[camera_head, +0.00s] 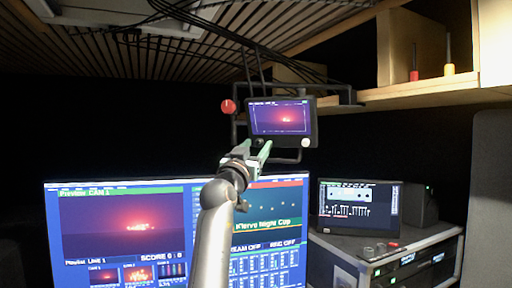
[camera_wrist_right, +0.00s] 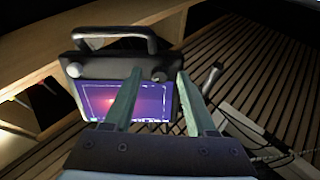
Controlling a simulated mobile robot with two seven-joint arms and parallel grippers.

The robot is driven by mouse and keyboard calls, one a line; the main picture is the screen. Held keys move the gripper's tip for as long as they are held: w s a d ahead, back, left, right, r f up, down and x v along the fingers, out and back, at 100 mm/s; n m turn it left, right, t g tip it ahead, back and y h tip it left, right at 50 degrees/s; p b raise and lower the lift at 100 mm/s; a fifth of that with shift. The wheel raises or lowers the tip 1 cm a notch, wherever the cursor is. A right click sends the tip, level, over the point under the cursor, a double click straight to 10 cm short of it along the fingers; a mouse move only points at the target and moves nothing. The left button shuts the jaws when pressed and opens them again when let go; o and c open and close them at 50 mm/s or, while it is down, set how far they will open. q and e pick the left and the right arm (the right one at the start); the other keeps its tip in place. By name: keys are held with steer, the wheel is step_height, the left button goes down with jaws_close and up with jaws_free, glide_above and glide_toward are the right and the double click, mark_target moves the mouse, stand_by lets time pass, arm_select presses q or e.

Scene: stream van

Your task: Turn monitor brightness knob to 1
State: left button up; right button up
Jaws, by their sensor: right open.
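A small black monitor (camera_head: 282,118) with a pink and purple picture hangs on a frame above the large screen. It shows upside down in the right wrist view (camera_wrist_right: 104,100). Its knob edge has one pale knob (camera_wrist_right: 74,69) near one corner, also seen in the head view (camera_head: 305,142), and another knob (camera_wrist_right: 159,75) near the other corner. No label tells which is for brightness. My right gripper (camera_head: 254,148) is open at the lower left corner of the monitor. Its green fingers stand either side of that second knob; contact cannot be told. My left gripper is not in view.
A large screen (camera_head: 75,222) stands below, behind my right arm. A red ball-shaped thing (camera_head: 228,106) is just left of the monitor. A bent handle bar (camera_head: 287,160) is under it. A wooden shelf (camera_head: 425,90) and a rack with a second screen (camera_head: 358,204) are at right.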

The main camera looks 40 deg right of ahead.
jaws_close()
